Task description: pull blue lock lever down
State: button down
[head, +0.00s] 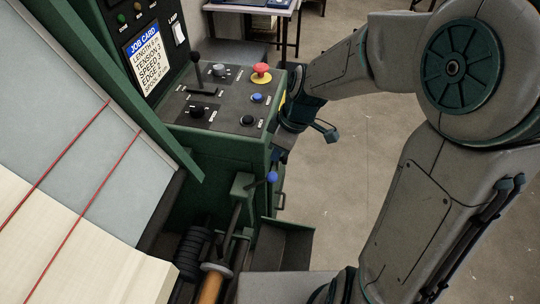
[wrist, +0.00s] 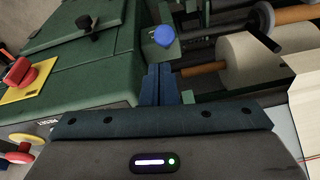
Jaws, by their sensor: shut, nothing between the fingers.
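The blue lock lever shows as a round blue knob (head: 271,177) at the lower front of the green machine, beside a green bracket. In the wrist view the blue knob (wrist: 164,36) is just beyond my fingertips, with a gap visible between them in the picture. My gripper (wrist: 160,70) is shut and empty, its two dark blue fingers together and pointing toward the knob. In the head view my gripper (head: 281,155) is small and partly hidden against the machine side, just above the knob.
The control panel (head: 220,97) above carries a red stop button (head: 261,73), a blue button (head: 257,98) and black knobs. A roller with an orange-brown core (head: 210,287) lies below left. Pale cloth (head: 70,250) with red lines fills the left. Open floor (head: 345,180) lies right.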

jog(key=d+r, duration=0.4)
jog(key=r, duration=0.1)
jog(key=shift+s+d+r, duration=0.15)
jog(key=shift+s+d, duration=0.25)
jog(key=shift+s, duration=0.05)
jog(key=s+d+r+m+t+h, duration=0.2)
jog(key=s+d+m, duration=0.6)
jog(key=s+m, duration=0.4)
jog(key=shift+r+m+t+h, duration=0.3)
jog(key=shift+r+m+h, duration=0.25)
jog(key=shift+m, duration=0.35)
jog(key=shift+a+f, duration=0.1)
